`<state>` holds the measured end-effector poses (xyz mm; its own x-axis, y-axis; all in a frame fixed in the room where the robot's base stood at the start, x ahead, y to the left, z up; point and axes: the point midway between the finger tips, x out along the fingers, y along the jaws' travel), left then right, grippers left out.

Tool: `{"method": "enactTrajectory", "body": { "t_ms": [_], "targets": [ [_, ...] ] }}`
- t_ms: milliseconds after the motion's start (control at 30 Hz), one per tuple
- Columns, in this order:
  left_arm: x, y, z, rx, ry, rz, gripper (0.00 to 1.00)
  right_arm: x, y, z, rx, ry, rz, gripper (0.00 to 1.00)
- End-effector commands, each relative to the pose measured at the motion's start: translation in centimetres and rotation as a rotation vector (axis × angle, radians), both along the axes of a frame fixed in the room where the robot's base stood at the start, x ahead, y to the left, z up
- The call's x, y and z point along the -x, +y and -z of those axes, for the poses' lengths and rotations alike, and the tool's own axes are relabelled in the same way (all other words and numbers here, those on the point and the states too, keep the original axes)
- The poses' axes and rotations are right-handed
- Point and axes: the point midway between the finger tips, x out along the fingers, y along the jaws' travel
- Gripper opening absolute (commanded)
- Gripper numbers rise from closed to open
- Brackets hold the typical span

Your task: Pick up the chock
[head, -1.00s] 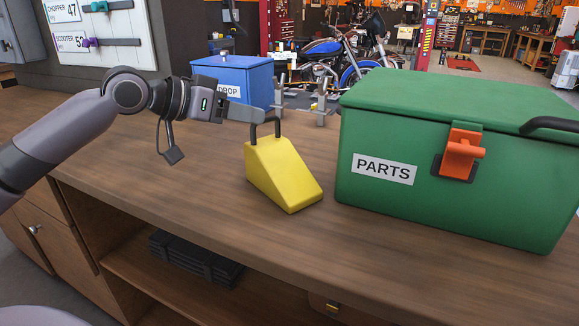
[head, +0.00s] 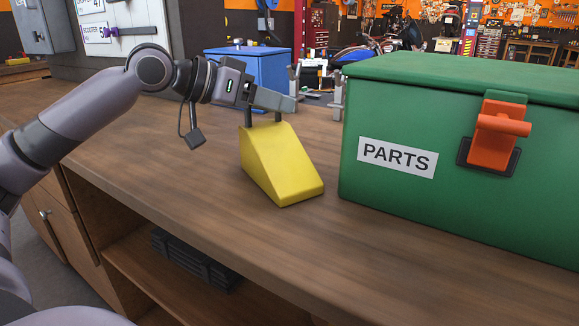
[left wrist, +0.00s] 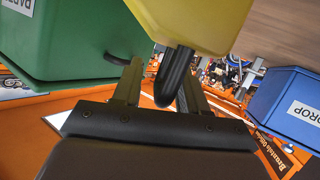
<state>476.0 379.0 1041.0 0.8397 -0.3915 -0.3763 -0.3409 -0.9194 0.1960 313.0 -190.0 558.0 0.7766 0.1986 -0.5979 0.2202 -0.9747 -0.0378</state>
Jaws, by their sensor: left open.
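The chock (head: 281,168) is a yellow wedge standing on the wooden bench, its slope facing front right. Its dark handle (head: 278,117) stands up from the top; in the head view the top of the handle is hidden behind my left gripper (head: 275,100). In the left wrist view the chock (left wrist: 190,22) is at the top, and its handle (left wrist: 175,78) reaches between the two fingers of my left gripper (left wrist: 158,88). That gripper is open around the handle, and I cannot tell whether a finger touches it. My right gripper is not in view.
A green PARTS box (head: 440,130) with an orange latch stands close right of the chock. A blue DROP bin (head: 250,68) is behind my left gripper. The wooden bench (head: 180,180) is clear in front and left of the chock. Grey metal parts stand behind.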

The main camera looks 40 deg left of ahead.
Motion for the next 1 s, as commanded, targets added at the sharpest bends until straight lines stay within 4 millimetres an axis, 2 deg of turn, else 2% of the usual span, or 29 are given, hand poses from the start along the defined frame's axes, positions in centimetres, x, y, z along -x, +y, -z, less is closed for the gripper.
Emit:
{"method": "enactTrajectory", "body": {
  "t_ms": [367, 400, 467, 500, 533, 1000],
  "targets": [
    [0.23, 0.02, 0.14, -0.001, -0.001, -0.001, 0.42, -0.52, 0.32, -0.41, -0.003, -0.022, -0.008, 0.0],
    [0.22, 0.02, 0.14, -0.001, -0.001, -0.001, 0.39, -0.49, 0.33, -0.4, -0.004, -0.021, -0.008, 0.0],
    [0.22, 0.02, 0.14, -0.001, -0.001, -0.001, 0.2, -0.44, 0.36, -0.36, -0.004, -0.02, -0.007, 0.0],
    [0.21, 0.02, 0.16, -0.001, 0.0, -0.001, 0.07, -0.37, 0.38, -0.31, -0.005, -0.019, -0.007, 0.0],
    [0.21, 0.02, 0.16, -0.001, 0.0, -0.001, 0.0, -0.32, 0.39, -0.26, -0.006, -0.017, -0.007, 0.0],
    [0.2, 0.02, 0.2, 0.0, 0.0, -0.001, 0.0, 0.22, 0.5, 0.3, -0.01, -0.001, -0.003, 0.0]
  ]
}}
